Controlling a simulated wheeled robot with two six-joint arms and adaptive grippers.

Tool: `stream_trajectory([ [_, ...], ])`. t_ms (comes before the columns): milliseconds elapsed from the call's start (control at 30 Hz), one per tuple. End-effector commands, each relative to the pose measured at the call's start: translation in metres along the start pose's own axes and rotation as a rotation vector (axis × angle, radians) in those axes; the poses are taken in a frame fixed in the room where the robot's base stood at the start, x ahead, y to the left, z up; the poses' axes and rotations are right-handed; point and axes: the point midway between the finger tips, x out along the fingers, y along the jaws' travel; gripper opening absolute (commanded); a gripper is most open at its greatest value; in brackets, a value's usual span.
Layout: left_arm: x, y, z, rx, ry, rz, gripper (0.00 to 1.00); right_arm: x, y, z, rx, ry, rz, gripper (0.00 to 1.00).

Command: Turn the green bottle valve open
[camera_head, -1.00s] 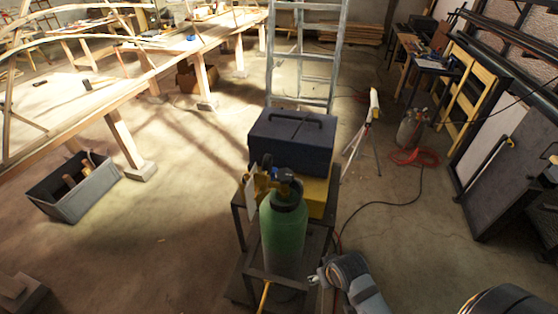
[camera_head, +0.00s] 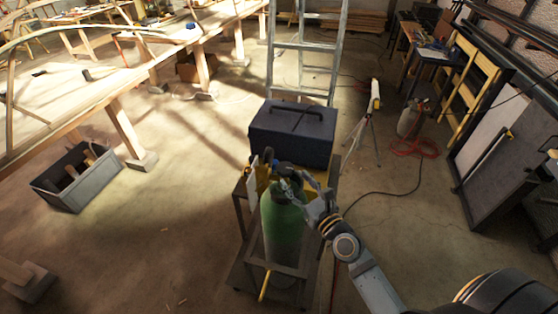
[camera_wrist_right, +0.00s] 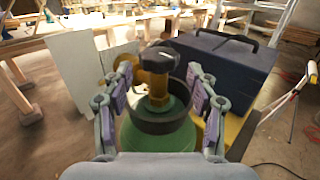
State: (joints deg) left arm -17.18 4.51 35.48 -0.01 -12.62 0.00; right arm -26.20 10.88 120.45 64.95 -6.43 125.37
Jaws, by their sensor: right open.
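The green bottle (camera_head: 283,225) stands upright in a dark metal cart in the head view. Its dark valve knob sits on a brass stem inside a dark collar. In the right wrist view, the valve knob (camera_wrist_right: 159,58) shows in the middle, above the green bottle (camera_wrist_right: 158,137). My right gripper (camera_head: 297,185) is at the bottle's top and hides part of the valve in the head view. In the right wrist view, the right gripper (camera_wrist_right: 160,80) is open, with its purple-padded fingers apart on either side of the collar and valve. My left gripper is not in view.
A dark blue toolbox (camera_head: 293,133) sits on the cart (camera_head: 240,205) behind the bottle. A white tag (camera_head: 253,182) hangs beside the valve. A ladder stands behind, and a grey crate (camera_head: 80,178) is on the floor at left. A tripod and red hose are at right.

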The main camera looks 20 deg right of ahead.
Motion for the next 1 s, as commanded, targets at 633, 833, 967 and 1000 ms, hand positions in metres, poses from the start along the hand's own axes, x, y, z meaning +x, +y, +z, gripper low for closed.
stream_trajectory([
  [633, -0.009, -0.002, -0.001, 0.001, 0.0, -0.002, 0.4, 0.099, 0.001, 0.001, -0.004, 0.0, 0.002, 0.59],
  [833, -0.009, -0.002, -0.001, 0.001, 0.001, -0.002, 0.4, 0.105, 0.001, 0.0, -0.006, 0.002, 0.003, 0.59],
  [967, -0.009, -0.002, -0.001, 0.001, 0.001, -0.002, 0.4, 0.105, 0.001, 0.0, -0.006, 0.002, 0.003, 0.59],
  [1000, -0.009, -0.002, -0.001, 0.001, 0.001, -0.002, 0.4, 0.105, 0.001, 0.0, -0.006, 0.002, 0.003, 0.56],
])
